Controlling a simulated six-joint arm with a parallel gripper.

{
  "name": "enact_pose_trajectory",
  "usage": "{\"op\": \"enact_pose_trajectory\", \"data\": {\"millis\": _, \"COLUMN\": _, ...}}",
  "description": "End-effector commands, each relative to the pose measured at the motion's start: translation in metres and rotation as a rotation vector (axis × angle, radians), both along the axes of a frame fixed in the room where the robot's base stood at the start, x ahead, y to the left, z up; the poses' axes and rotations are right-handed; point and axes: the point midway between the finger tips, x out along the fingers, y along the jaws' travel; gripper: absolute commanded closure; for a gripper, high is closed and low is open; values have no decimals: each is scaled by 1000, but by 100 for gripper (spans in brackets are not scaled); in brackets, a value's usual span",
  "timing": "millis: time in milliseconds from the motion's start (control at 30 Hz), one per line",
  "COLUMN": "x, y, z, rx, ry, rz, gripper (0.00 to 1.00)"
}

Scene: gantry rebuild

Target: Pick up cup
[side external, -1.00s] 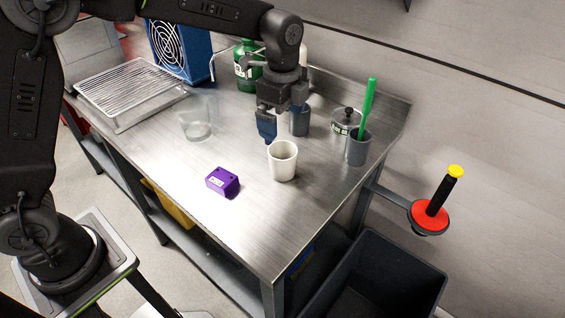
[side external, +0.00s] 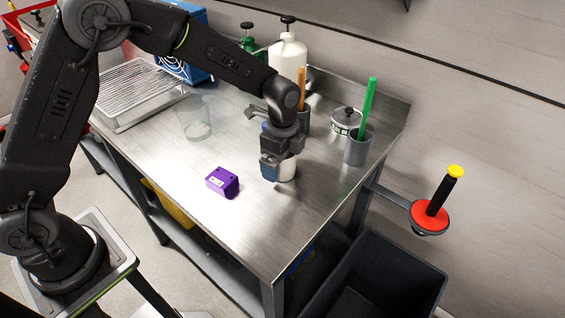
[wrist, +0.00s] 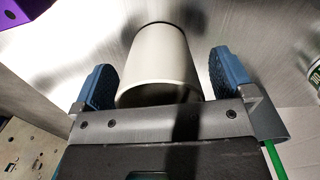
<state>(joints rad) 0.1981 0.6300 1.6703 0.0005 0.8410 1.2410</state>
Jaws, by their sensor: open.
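A white cup (side external: 287,172) stands on the metal table, mostly hidden behind my gripper in the side view. In the wrist view the cup (wrist: 160,62) lies between my two blue fingers, with a gap on each side. My gripper (wrist: 165,80) is open around the cup; in the side view my gripper (side external: 277,166) is at the cup's near side. I cannot tell from these frames whether a finger touches it.
A purple box (side external: 222,182) sits to the left of the cup. A grey holder (side external: 357,150) with a green-handled tool stands to the right, near a metal pot (side external: 346,121). A clear beaker (side external: 196,125) is farther left. A white bottle (side external: 288,58) stands behind.

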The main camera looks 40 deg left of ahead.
Motion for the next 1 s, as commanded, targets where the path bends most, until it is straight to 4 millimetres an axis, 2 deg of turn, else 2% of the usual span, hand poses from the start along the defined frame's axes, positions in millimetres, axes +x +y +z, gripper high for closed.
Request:
{"op": "enact_pose_trajectory", "data": {"millis": 167, "x": 0, "y": 0, "z": 0, "rx": 0, "ry": 0, "rz": 0, "gripper": 0}}
{"op": "enact_pose_trajectory", "data": {"millis": 733, "x": 0, "y": 0, "z": 1, "rx": 0, "ry": 0, "rz": 0, "gripper": 55}}
{"op": "enact_pose_trajectory", "data": {"millis": 1000, "x": 0, "y": 0, "z": 1, "rx": 0, "ry": -1, "rz": 0, "gripper": 56}}
